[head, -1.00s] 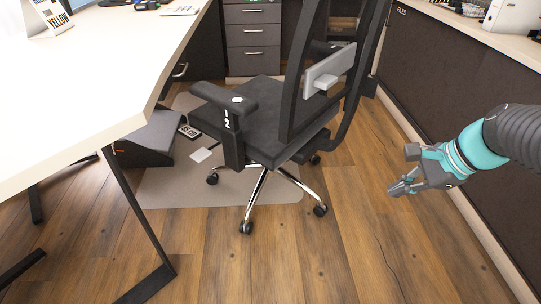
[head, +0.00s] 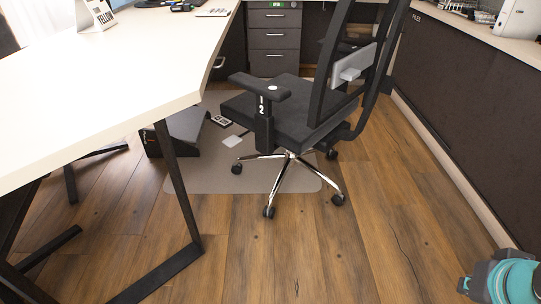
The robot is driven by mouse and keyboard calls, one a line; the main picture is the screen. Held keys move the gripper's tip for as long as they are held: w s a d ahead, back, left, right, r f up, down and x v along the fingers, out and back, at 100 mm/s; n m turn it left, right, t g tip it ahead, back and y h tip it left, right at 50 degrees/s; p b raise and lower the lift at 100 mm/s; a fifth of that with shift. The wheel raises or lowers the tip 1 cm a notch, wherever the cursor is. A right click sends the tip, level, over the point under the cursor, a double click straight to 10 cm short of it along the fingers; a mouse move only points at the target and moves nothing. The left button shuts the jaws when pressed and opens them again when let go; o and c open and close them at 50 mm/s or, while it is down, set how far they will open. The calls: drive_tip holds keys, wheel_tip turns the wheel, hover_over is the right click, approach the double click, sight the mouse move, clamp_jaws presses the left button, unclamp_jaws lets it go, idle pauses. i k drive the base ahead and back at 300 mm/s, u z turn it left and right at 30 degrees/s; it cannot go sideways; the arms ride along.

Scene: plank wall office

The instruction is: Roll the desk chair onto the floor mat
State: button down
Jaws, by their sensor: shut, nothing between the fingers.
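The desk chair (head: 290,120) is black, with a chrome star base, and stands upright right of the desk's edge. The floor mat (head: 215,178) is pale grey-beige and lies flat on the wood floor, partly under the chair and desk. The chair's left caster rests on the mat. Its front and right casters are on bare wood beyond the mat's front and right edges; the rear right one also appears off it. My gripper (head: 466,285) is at the bottom right corner, partly cut off, shut and empty. It is well apart from the chair.
A white-topped desk (head: 120,75) with black legs fills the left. A dark footrest (head: 185,130) and small flat items lie by the mat. A drawer unit (head: 274,40) stands behind. A long dark cabinet (head: 475,110) lines the right. Wood floor in front is clear.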

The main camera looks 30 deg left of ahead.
sight(292, 160)
drive_tip(key=z, duration=0.05)
drive_tip(key=k, duration=0.65)
drive_tip(key=u, duration=0.75)
drive_tip(key=i, duration=1.4)
drive_tip(key=z, duration=0.25)
